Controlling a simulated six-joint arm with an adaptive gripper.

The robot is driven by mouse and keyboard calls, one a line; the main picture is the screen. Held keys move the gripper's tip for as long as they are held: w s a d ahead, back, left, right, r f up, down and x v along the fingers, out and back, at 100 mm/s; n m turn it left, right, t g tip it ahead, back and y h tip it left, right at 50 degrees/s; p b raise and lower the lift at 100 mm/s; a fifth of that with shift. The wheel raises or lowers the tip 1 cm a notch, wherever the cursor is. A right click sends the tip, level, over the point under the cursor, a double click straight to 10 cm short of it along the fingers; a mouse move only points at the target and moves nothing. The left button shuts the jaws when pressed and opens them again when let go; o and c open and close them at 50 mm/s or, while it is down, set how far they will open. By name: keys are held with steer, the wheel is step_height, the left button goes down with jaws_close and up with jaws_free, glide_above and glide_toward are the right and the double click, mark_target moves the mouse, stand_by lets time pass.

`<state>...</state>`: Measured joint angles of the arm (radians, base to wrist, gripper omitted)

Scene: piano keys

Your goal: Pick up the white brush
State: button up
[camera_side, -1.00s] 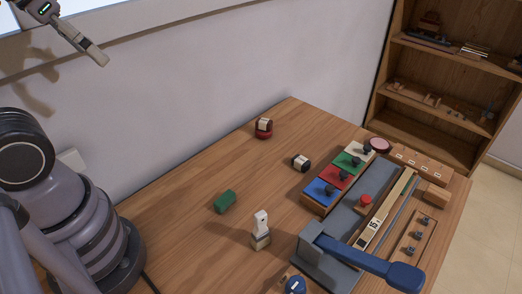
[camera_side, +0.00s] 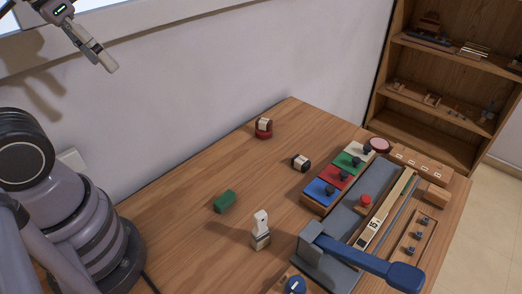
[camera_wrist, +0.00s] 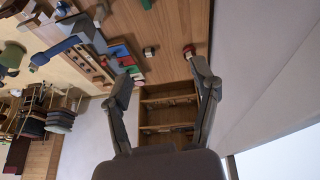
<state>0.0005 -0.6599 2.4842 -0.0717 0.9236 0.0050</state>
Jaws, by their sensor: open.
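A small upright white piece on a pale block-like base, apparently the white brush (camera_side: 261,223), stands on the wooden table (camera_side: 185,235) in the side view. It lies between the green block and the grey lever base. In the wrist view it seems to show small near the top (camera_wrist: 100,14). My gripper (camera_side: 108,63) is high at the upper left in the side view, far above and away from the brush. In the wrist view its two fingers (camera_wrist: 164,76) are spread apart with nothing between them.
A green block (camera_side: 224,201), a black-and-white roller (camera_side: 301,163) and a red-based piece (camera_side: 263,128) lie on the table. A blue lever (camera_side: 370,265) and coloured key blocks (camera_side: 335,176) fill the right. A wall (camera_side: 225,75) runs behind; a wooden shelf (camera_side: 440,95) stands beyond.

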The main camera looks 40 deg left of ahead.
steer(key=w+d+f+n+g+h, duration=0.35)
steer(key=d+f+g+h, duration=0.2)
steer(key=d+g, duration=0.2)
steer(key=n+g+h, duration=0.2)
steer(key=n+h, duration=0.5)
steer(key=n, duration=0.1)
glide_above(258, 214)
steer(key=a, duration=0.4)
step_height(258, 214, down, 13)
steer(key=f+n, duration=0.1)
steer(key=f, duration=0.3)
steer(key=d+f+n+t+h, duration=0.1)
steer(key=f, duration=0.3)
steer(key=w+f+n+t+h, duration=0.1)
steer(key=f+n, duration=0.1)
steer(key=f, duration=0.3)
steer(key=shift+d+h, duration=0.2)
steer(key=shift+h, duration=0.05)
steer(key=shift+x, duration=1.15)
steer(key=shift+s+d+f, duration=0.15)
steer(key=shift+d+f, duration=0.1)
steer(key=shift+d, duration=0.1)
